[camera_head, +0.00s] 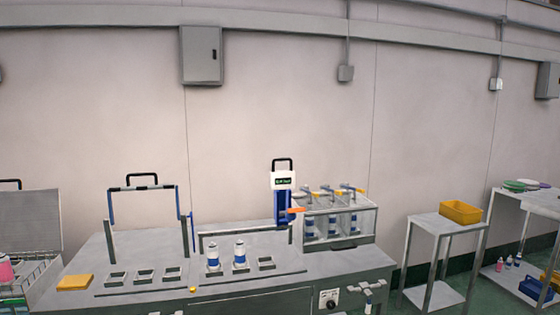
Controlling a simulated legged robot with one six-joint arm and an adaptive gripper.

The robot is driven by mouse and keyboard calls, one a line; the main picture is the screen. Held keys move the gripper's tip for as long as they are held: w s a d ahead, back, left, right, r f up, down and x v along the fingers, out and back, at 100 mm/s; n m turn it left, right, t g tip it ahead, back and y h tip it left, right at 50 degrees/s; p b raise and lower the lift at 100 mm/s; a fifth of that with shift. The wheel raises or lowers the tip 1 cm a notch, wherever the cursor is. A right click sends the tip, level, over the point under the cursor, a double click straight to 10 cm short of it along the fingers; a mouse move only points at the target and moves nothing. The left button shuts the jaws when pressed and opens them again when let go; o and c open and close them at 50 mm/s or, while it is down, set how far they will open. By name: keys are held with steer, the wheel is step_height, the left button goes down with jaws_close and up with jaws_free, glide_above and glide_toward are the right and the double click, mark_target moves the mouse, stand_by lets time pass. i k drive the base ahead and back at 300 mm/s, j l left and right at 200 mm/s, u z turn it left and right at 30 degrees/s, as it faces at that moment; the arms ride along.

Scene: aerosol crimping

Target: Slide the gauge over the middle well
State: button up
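A blue and white head unit with a black top handle and a small dark green-lit display, probably the gauge (283,195), stands at the right end of a low rail frame. It sits right of the right-hand row of wells. In that row, the middle well (240,268) holds a white and blue can (239,252). The left well holds a similar can (213,256), and the right well (266,263) is empty. A second row to the left has three empty square wells, its middle well (145,275) included. My gripper is not in view.
A blue-posted frame with a black handle (142,185) stands behind the left wells. A yellow-orange block (75,282) lies at the bench's left. A rack of cans with levers (337,220) stands right of the gauge. A side table bears a yellow bin (460,211).

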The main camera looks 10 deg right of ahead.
mark_target(282, 182)
steer(key=i+l, duration=0.25)
steer(key=i, duration=0.2)
steer(key=i+l, duration=0.25)
steer(key=i, duration=0.25)
steer(key=i+l+u, duration=0.1)
steer(key=i+l, duration=0.15)
steer(key=i, duration=0.2)
